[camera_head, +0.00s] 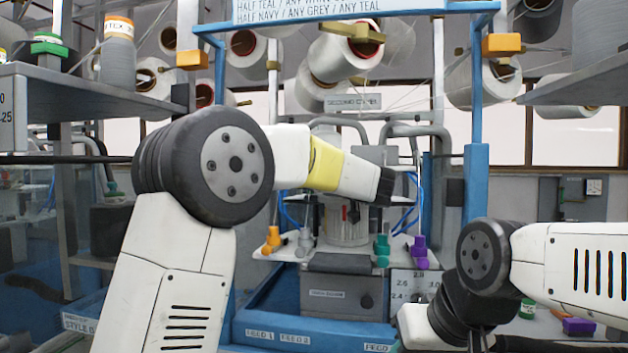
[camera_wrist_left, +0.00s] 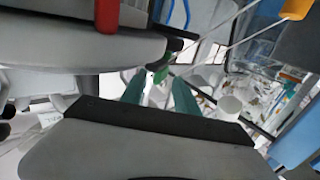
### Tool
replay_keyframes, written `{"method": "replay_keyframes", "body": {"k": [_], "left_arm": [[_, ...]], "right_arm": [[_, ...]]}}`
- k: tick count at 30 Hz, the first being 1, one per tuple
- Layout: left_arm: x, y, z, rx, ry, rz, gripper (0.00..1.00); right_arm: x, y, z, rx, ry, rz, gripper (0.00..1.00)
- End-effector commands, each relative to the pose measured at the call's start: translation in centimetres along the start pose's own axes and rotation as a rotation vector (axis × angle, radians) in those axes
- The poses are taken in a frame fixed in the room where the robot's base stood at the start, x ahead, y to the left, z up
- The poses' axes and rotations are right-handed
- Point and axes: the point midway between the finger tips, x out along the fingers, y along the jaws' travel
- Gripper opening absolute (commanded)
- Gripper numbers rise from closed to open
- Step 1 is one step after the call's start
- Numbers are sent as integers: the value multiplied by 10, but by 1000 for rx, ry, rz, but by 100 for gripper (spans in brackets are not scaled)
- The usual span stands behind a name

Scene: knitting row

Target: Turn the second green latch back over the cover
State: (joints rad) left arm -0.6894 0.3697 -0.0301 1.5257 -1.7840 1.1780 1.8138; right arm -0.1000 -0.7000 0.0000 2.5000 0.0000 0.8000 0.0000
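In the head view my left arm reaches across to the machine, and my left gripper (camera_head: 397,184) is a dark tip in front of the machine's middle. Its finger gap is too small to judge. A green handle (camera_head: 381,250) stands on the white plate below it; I cannot tell whether it is the second latch. In the left wrist view two dark green pieces (camera_wrist_left: 186,101) show beyond a grey black-edged shape; I cannot tell what they are. A "second cover" label (camera_head: 352,102) is above the grey machine housing. The cover itself is not clear.
An orange handle (camera_head: 272,240) and a purple handle (camera_head: 418,247) stand on the same plate. Blue posts (camera_head: 476,140) frame the machine, with yarn cones (camera_head: 340,55) above. Shelves (camera_head: 100,95) flank it. A red cylinder (camera_wrist_left: 107,15) is near the wrist camera.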

Motion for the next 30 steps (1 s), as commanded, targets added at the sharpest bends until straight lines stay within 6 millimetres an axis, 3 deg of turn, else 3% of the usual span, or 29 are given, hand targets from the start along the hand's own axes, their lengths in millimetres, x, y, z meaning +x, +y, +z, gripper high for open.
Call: {"method": "replay_keyframes", "body": {"k": [1,6,7,30], "left_arm": [[0,0,0,0,0,0,35],[0,0,0,0,0,0,1],[0,0,0,0,0,0,0],[0,0,0,0,0,1,0]], "right_arm": [[0,0,0,0,0,0,36],[0,0,0,0,0,0,36],[0,0,0,0,0,0,36],[0,0,0,0,0,0,36]]}}
